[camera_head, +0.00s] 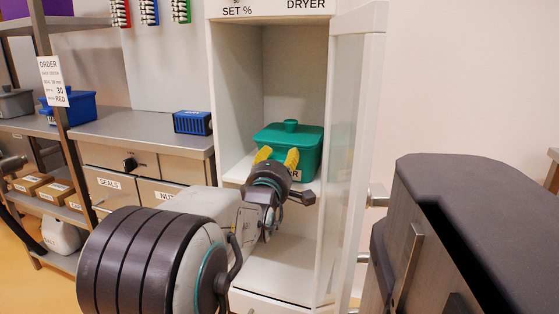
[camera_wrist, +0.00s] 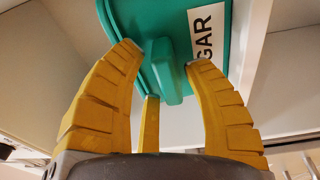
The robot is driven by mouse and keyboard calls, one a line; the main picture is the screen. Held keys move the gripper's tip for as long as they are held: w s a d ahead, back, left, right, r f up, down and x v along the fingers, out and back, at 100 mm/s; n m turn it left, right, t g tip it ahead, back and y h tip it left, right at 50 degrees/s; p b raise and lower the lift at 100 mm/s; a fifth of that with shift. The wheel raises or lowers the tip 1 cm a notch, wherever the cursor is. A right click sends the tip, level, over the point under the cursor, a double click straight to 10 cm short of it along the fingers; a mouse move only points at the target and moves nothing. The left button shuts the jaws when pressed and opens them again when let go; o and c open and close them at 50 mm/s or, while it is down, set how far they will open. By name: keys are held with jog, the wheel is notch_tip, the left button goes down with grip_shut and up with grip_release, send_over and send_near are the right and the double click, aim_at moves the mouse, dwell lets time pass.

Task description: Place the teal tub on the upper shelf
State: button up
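The teal tub (camera_head: 305,139), lidded with a knob on top, is inside the open dryer cabinet and appears to rest upright on the upper shelf (camera_head: 238,170). My gripper (camera_head: 277,156) is at the tub's front, its yellow fingers pointing up and into the cabinet. In the wrist view, the tub (camera_wrist: 204,70) shows a white label ending in "GAR" and a teal tab handle. The gripper (camera_wrist: 166,56) has its fingers spread around this handle, with gaps visible beside it. The tub's underside contact is partly hidden by my gripper.
The cabinet's glass door (camera_head: 343,150) stands open on the right, close to my arm. The cabinet's left wall (camera_head: 232,90) bounds the other side. Left of the cabinet, a counter (camera_head: 120,136) carries a blue basket (camera_head: 192,122). A lower compartment (camera_head: 275,265) is beneath the shelf.

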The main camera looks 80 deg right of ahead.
jog(key=shift+a, duration=0.15)
jog(key=w+a, duration=0.1)
jog(key=a, duration=1)
jog(key=shift+a+f+p, duration=0.3)
jog(key=shift+a+p, duration=0.05)
jog(key=shift+p, duration=0.05)
jog(key=shift+w, duration=0.1)
jog(key=w+a+f+t+y, duration=0.2)
jog(key=w+f+t, duration=0.2)
jog(key=w, duration=0.5)
jog(key=w+a+f+t+y, duration=0.3)
jog(key=w+f, duration=0.1)
jog(key=w, duration=0.5)
jog(key=w+a+f+n+t+y, duration=0.1)
jog(key=w+a+f+y, duration=0.2)
jog(key=w+a, duration=0.2)
jog(key=w+a+f+t+y, duration=0.1)
jog(key=w+a+f+y, duration=0.2)
jog(key=w+a, duration=0.25)
jog(key=a+f+y, duration=0.4)
jog(key=a, duration=1)
jog(key=s+a+f+g+y, duration=0.3)
jog(key=s+a, duration=0.3)
jog(key=a, duration=0.6)
jog(key=shift+s+g, duration=0.15)
jog(key=shift+g, duration=0.75)
